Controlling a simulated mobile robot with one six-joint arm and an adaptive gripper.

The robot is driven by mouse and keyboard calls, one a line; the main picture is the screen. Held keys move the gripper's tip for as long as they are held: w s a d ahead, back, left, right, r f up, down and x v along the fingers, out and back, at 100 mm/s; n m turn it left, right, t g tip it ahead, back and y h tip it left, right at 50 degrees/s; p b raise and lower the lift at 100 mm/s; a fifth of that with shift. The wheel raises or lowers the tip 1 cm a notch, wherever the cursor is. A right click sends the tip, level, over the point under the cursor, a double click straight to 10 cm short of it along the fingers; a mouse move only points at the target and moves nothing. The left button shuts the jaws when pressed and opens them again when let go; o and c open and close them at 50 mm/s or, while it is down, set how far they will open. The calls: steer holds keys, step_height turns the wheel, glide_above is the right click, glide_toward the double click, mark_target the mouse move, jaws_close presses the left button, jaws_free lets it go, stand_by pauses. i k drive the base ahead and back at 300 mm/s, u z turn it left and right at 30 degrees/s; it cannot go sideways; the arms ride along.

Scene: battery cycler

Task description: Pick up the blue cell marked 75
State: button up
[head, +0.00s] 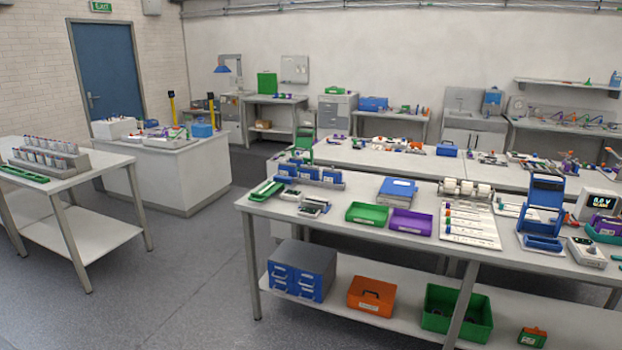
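Several blue blocks (310,173) stand in a row in a grey holder at the left back of the near bench (330,232). They may be cells, but they are too small for any number to be read. I cannot tell which thing, if any, is the blue cell marked 75. A row of grey-white upright pieces (48,157) stands on the left table (95,165), and white cylinders (467,188) lie in a rack on the near bench. My gripper is not in view.
The near bench also holds a green tray (367,214), a purple tray (411,222), blue binders (398,190) and a tall blue stand (544,197). Bins and boxes sit on its lower shelf. The grey floor (190,270) between the left table and near bench is clear.

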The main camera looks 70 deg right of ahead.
mark_target(282, 170)
steer(key=z, duration=0.45)
steer(key=k, duration=1.25)
steer(key=z, duration=0.95)
steer(key=i, duration=1)
steer(key=z, duration=0.55)
steer(key=i, duration=1)
